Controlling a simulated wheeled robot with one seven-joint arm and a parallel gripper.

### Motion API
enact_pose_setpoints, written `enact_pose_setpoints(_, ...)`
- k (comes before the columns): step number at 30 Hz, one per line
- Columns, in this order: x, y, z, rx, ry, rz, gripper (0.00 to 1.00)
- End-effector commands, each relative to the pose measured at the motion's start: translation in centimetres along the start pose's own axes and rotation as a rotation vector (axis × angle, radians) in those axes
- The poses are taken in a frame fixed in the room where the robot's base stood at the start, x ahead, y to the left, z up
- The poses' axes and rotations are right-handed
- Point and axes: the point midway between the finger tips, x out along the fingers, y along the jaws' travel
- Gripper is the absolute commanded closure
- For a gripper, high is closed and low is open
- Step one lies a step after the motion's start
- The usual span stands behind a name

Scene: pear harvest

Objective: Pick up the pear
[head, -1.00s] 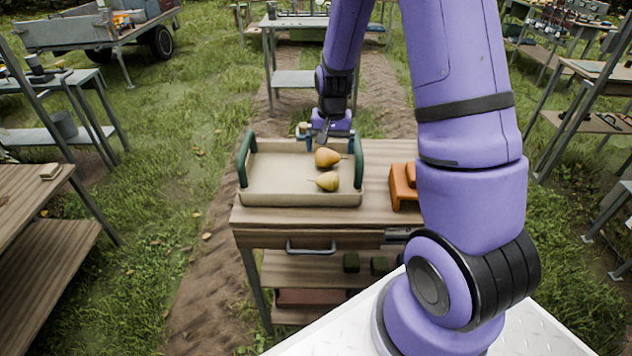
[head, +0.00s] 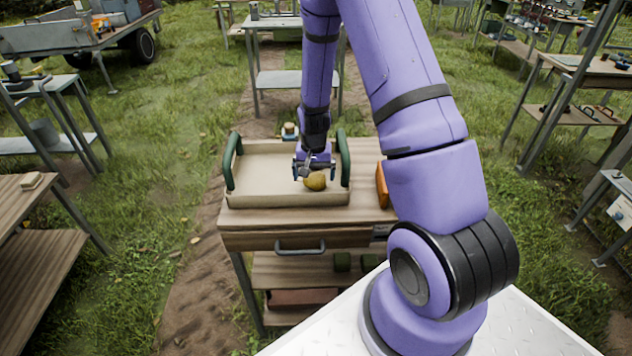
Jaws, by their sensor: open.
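A yellow-brown pear (head: 316,182) lies in the right part of a beige tray (head: 262,194) with green handles. The tray rests on a wooden table. My gripper (head: 313,170) points down over the right side of the tray, just behind this pear in the picture. Its jaws are open. Whether a finger touches the pear is too small to tell. A second pear is not visible now, and my gripper covers that part of the tray.
The wooden table (head: 366,160) has a drawer with a grey handle (head: 300,247). An orange object (head: 382,186) stands right of the tray, partly behind my arm. A small pale-topped object (head: 290,131) is at the tray's back edge. The tray's left half is clear.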

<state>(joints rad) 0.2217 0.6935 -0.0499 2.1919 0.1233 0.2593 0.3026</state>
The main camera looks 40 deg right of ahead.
Motion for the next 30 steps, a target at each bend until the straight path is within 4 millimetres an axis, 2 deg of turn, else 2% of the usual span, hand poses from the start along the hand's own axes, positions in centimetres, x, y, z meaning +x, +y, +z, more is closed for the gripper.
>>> enact_pose_setpoints(3, 1.8, 0.1, -0.1, 0.000, -0.003, 0.001, 0.00)
enact_pose_setpoints(7, 2.9, 0.1, -0.2, -0.001, -0.001, 0.000, 0.00)
enact_pose_setpoints(16, 3.3, 0.1, -0.2, -0.001, 0.001, -0.001, 0.00)
enact_pose_setpoints(17, 3.3, 0.1, -0.2, -0.001, 0.001, -0.001, 0.02)
enact_pose_setpoints(23, 3.3, 0.1, -0.2, -0.001, 0.001, -0.001, 0.48)
enact_pose_setpoints(24, 3.3, 0.1, -0.2, -0.001, 0.001, 0.000, 0.51)
enact_pose_setpoints(30, 3.3, 0.1, -0.2, -0.001, 0.001, -0.001, 0.51)
